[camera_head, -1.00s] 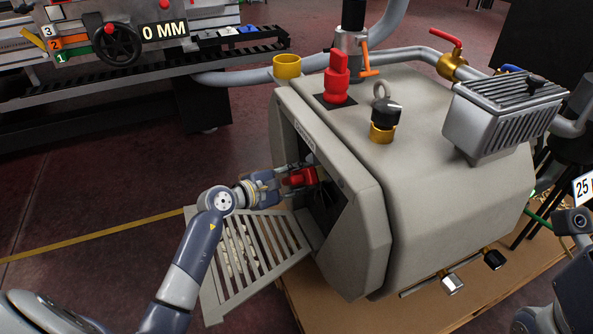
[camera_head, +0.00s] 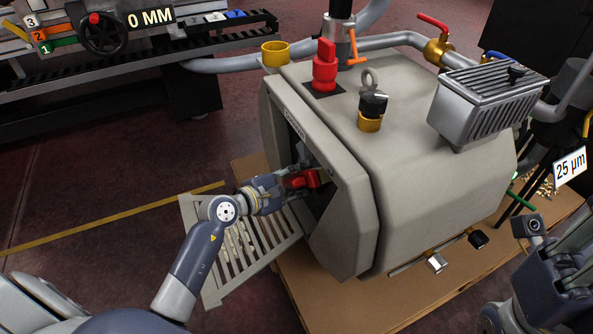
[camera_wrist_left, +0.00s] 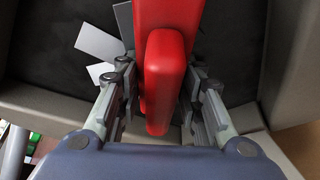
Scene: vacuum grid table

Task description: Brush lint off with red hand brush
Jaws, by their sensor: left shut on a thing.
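My left gripper (camera_head: 296,182) is shut on the red hand brush (camera_head: 312,178) at the open front of the beige machine (camera_head: 440,150). In the left wrist view, the brush's red handle (camera_wrist_left: 165,75) lies between the fingers of the left gripper (camera_wrist_left: 162,100) and reaches up over a dark interior. The brush's bristles are hidden in both views. Small pale bits (camera_head: 236,240) show at the slats of the lowered grey slatted panel; I cannot tell whether they are lint. Part of my right arm is at the lower right, with its fingertips not clearly visible.
The machine's side walls close around the left gripper. Pale flat pieces (camera_wrist_left: 98,42) lie beside the brush in the wrist view. A red knob (camera_head: 325,68), a black-capped fitting (camera_head: 371,104) and a finned grey box (camera_head: 488,103) stand on top.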

